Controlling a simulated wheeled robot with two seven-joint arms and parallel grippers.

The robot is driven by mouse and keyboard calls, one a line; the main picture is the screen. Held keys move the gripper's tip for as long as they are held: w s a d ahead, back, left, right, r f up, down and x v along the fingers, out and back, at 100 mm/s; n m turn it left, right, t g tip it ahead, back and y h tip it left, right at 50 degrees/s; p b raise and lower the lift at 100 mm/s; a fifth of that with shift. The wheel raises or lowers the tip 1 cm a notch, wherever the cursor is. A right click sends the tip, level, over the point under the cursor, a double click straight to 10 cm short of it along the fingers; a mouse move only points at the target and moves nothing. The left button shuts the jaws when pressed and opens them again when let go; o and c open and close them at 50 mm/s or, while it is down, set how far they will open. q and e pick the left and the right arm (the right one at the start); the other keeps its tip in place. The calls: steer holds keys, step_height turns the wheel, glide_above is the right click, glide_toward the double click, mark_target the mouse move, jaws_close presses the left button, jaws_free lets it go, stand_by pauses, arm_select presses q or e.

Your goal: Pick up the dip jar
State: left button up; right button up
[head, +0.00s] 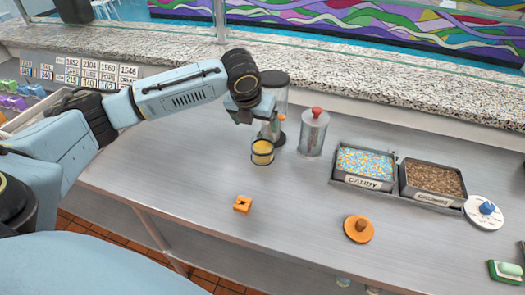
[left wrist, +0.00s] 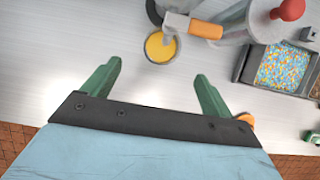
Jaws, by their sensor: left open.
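A small round jar with yellow contents (head: 262,152), which looks like the dip jar, stands upright on the steel counter. It also shows in the left wrist view (left wrist: 160,47), just beyond my fingertips and roughly centred between them. My left gripper (head: 250,114) is above and slightly left of the jar in the head view. Its green fingers (left wrist: 159,70) are spread, with nothing between them. Part of the jar's rim is hidden by a spout in the wrist view. My right gripper is not in view.
A clear dispenser with a black lid (head: 274,78) and a metal canister with a red knob (head: 313,134) stand close behind the jar. Candy (head: 364,163) and brown-topping trays (head: 433,180) are to the right. The counter's front left is mostly free.

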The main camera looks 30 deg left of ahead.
mark_target(263, 140)
arm_select(q)
steer(key=x, duration=1.2)
steer(key=shift+w+d+f+b, duration=0.1)
steer(key=shift+w+d+b, duration=0.05)
steer(key=shift+d+b, duration=0.15)
steer(key=c, duration=1.3)
